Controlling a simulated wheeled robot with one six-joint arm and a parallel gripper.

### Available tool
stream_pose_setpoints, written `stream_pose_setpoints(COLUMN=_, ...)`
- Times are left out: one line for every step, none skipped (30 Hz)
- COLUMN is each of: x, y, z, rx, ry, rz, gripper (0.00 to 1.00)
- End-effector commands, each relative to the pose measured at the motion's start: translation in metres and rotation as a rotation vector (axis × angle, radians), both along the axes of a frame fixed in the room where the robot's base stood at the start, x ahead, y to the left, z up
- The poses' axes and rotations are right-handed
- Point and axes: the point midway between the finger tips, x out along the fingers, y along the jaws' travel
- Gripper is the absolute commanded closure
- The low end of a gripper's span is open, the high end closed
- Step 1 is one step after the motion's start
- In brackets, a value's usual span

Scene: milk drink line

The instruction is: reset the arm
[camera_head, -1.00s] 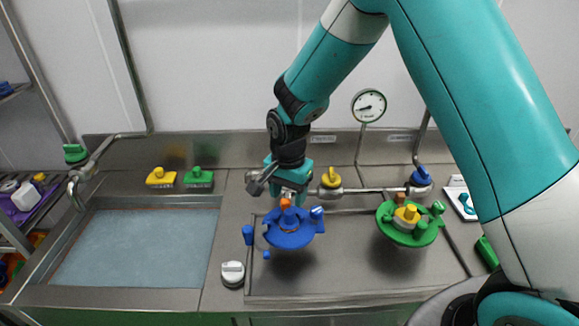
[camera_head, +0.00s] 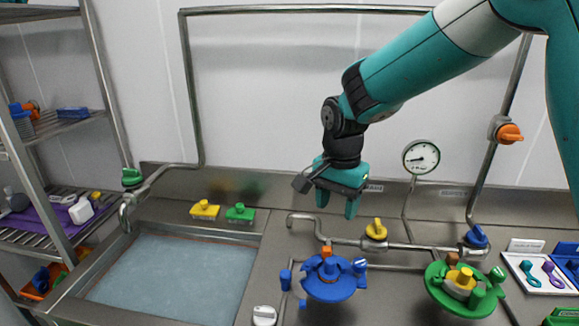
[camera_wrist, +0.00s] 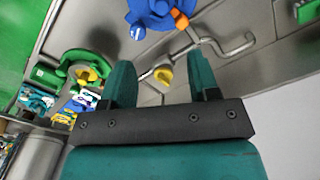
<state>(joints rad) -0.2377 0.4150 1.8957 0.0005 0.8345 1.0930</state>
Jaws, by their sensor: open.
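My gripper (camera_head: 338,203) is open and empty. In the head view it hangs in the air in front of the back wall, above the blue round fitting (camera_head: 329,278) and the bent steel pipe (camera_head: 307,217). In the wrist view my gripper (camera_wrist: 162,82) shows its two teal fingers spread apart with nothing between them. Beyond the fingers lie the yellow valve knob (camera_wrist: 163,75) and the blue fitting (camera_wrist: 156,12). The green fitting (camera_wrist: 79,57) is at the left of that view.
A pressure gauge (camera_head: 421,158) stands right of my gripper. A water-filled sink (camera_head: 165,280) is at lower left, with a shelf rack (camera_head: 58,122) beyond it. A steel pipe frame (camera_head: 290,10) spans the wall. An orange valve handle (camera_head: 509,133) sits at right.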

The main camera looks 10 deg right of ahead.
Motion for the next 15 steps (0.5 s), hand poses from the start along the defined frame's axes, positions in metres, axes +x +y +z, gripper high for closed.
stream_pose_setpoints(x=-0.005, y=0.001, z=0.003, rx=0.006, ry=-0.003, rz=0.027, gripper=0.45)
stream_pose_setpoints(x=-0.009, y=0.002, z=0.007, rx=0.015, ry=-0.006, rz=0.056, gripper=0.45)
stream_pose_setpoints(x=-0.018, y=0.005, z=0.012, rx=0.029, ry=-0.010, rz=0.116, gripper=0.45)
stream_pose_setpoints(x=-0.027, y=0.007, z=0.017, rx=0.043, ry=-0.016, rz=0.174, gripper=0.45)
stream_pose_setpoints(x=-0.037, y=0.010, z=0.023, rx=0.059, ry=-0.024, rz=0.243, gripper=0.45)
stream_pose_setpoints(x=-0.055, y=0.013, z=0.031, rx=0.084, ry=-0.037, rz=0.352, gripper=0.45)
stream_pose_setpoints(x=-0.069, y=0.016, z=0.036, rx=0.105, ry=-0.048, rz=0.440, gripper=0.45)
stream_pose_setpoints(x=-0.084, y=0.020, z=0.042, rx=0.125, ry=-0.061, rz=0.532, gripper=0.45)
stream_pose_setpoints(x=-0.105, y=0.024, z=0.048, rx=0.151, ry=-0.081, rz=0.656, gripper=0.45)
stream_pose_setpoints(x=-0.121, y=0.027, z=0.051, rx=0.171, ry=-0.097, rz=0.746, gripper=0.45)
stream_pose_setpoints(x=-0.137, y=0.029, z=0.054, rx=0.189, ry=-0.114, rz=0.835, gripper=0.45)
stream_pose_setpoints(x=-0.156, y=0.032, z=0.058, rx=0.211, ry=-0.137, rz=0.949, gripper=0.45)
stream_pose_setpoints(x=-0.171, y=0.035, z=0.059, rx=0.227, ry=-0.155, rz=1.028, gripper=0.45)
stream_pose_setpoints(x=-0.184, y=0.037, z=0.061, rx=0.241, ry=-0.173, rz=1.102, gripper=0.45)
stream_pose_setpoints(x=-0.199, y=0.039, z=0.062, rx=0.257, ry=-0.196, rz=1.190, gripper=0.45)
